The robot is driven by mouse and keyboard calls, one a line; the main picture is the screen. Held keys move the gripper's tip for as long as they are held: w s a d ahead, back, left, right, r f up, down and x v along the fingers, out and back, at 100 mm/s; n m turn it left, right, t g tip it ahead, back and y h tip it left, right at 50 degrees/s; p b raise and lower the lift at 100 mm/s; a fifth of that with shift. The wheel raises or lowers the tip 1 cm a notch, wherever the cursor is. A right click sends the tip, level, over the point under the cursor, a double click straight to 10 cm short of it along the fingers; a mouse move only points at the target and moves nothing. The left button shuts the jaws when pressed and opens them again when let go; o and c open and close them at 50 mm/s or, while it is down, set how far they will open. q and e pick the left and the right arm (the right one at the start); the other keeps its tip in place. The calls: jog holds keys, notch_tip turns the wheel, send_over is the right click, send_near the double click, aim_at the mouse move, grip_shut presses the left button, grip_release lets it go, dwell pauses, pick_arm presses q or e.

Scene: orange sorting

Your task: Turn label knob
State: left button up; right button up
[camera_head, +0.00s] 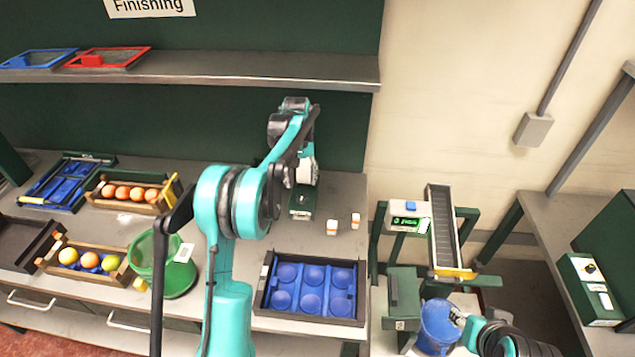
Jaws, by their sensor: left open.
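My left gripper (306,180) is at the back of the middle bench, pointing down over a small dark green box (300,213). The gripper is open. It hides most of the box's top, so I cannot tell whether a knob is there or whether the fingers touch it. A dark knob (590,268) shows on a green and white control box (592,290) at the far right, away from both grippers. My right gripper (457,318) is at the lower right beside a blue cup (437,328). Its fingers are too small and hidden to read.
Two small white and orange items (332,228) stand right of the dark green box. A tray with blue round pockets (353,311) lies in front. Crates of fruit (93,279) and a green bucket (183,278) stand left. A conveyor (443,225) stands right. A shelf (230,68) overhangs behind.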

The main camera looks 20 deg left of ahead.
aim_at(302, 197)
pick_arm(q)
jog(key=shift+w+f, duration=0.15)
jog(key=shift+w, duration=0.05)
jog(key=shift+d+f, duration=0.1)
jog(key=shift+f, duration=0.25)
notch_tip(302, 197, down, 7)
jog(key=shift+r+b, duration=0.1)
jog(key=shift+b, duration=0.6)
jog(key=c, duration=1.2)
